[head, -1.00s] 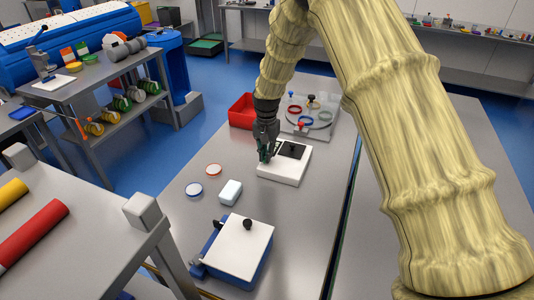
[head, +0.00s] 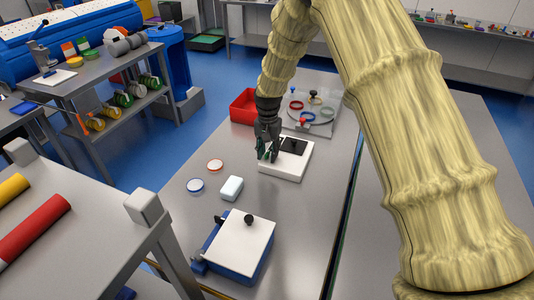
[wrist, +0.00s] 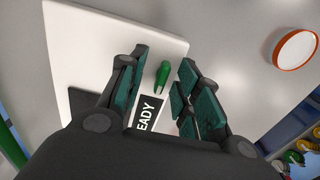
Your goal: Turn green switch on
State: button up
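The green switch (wrist: 162,76) is a small green lever on a white box (wrist: 70,50), beside a black label reading "READY" (wrist: 148,115). In the wrist view the switch lies between the fingertips of my gripper (wrist: 160,80), with a gap visible on both sides. The fingers are apart and point down at the box. In the head view my gripper (head: 267,152) is over the left part of the white box (head: 285,172), and its fingers hide the switch there. A black panel (head: 294,147) is on the box's right part.
A red bin (head: 243,106) and a tray with coloured rings (head: 325,116) stand behind the box. Two round lids (head: 215,166) (head: 195,185), a small white block (head: 231,188) and a blue box with a white top (head: 242,246) are nearer. Bench surface (head: 300,215) is clear in front.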

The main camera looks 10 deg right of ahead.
aim_at(267, 153)
jog(key=shift+w+a+r, duration=0.1)
jog(key=shift+w+r, duration=0.05)
jog(key=shift+r, duration=0.3)
notch_tip(267, 153, up, 11)
jog(key=shift+f, duration=0.2)
